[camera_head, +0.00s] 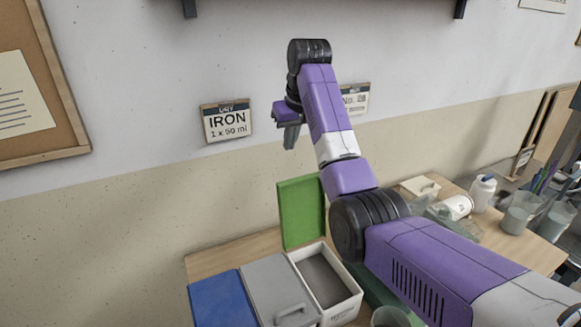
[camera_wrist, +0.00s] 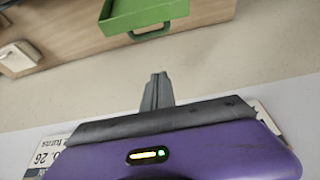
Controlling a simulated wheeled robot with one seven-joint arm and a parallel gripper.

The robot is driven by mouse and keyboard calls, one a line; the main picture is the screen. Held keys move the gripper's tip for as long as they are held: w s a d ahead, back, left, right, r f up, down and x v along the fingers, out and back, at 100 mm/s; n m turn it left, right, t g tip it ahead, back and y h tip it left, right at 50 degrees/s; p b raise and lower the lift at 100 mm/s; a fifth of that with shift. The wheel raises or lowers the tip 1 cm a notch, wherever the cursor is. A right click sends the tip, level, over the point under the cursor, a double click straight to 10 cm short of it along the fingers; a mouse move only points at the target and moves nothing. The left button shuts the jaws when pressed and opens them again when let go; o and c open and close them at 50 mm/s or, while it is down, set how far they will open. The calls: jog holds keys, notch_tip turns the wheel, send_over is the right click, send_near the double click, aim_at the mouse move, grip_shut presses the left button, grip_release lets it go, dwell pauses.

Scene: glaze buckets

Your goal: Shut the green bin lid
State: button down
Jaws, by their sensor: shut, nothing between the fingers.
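The green lid (camera_head: 301,212) stands upright, open, at the back of an open white-rimmed bin (camera_head: 345,303) on the table. In the wrist view the green lid (camera_wrist: 145,12) is at the top, with its green handle (camera_wrist: 150,33) towards my fingers. My gripper (camera_head: 291,140) is above the green lid, in front of the wall, and apart from it. Its fingers (camera_wrist: 157,88) are together and empty. The bin's inside shows grey and looks empty. My arm hides the right side of the bin area.
A blue lid (camera_head: 219,299) and a grey lid (camera_head: 280,287) lie shut to the left of the open bin. Cups (camera_head: 519,213), a white bottle (camera_head: 482,193) and a small box (camera_head: 420,188) stand at the right. An IRON sign (camera_head: 226,122) is on the wall near my gripper.

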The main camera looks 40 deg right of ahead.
jog(key=a+p+x, duration=0.1)
jog(key=p+x, duration=0.2)
jog(key=x, duration=0.7)
jog(key=shift+s+a+f+p, duration=0.15)
jog(key=shift+s+p, duration=0.7)
jog(key=shift+s, duration=1.15)
jog(key=shift+f, duration=0.1)
